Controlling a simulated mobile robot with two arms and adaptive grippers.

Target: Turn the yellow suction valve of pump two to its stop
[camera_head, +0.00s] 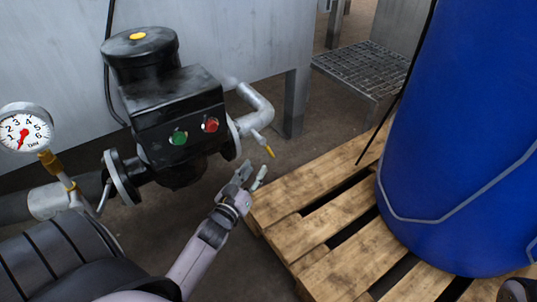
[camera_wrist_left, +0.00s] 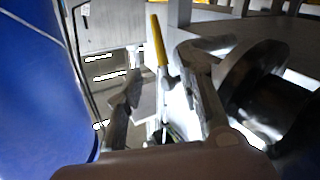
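The yellow valve handle (camera_head: 264,146) hangs at a slant from a grey pipe elbow beside the black pump (camera_head: 180,110). In the left wrist view the yellow handle (camera_wrist_left: 158,38) stands near upright, between and beyond the fingertips. My left gripper (camera_head: 254,170) is open and empty, just below the handle in the head view, with a small gap visible. Its spread fingers (camera_wrist_left: 160,75) also show in the wrist view. I see no contact with the handle. I cannot read a pump number.
A wooden pallet (camera_head: 280,210) carries a large blue drum (camera_head: 450,140) right of my left gripper. A pressure gauge (camera_head: 25,128) stands on the left pipe. The pump box has a green button (camera_head: 178,137) and a red button (camera_head: 210,125). A grating step (camera_head: 365,68) lies behind.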

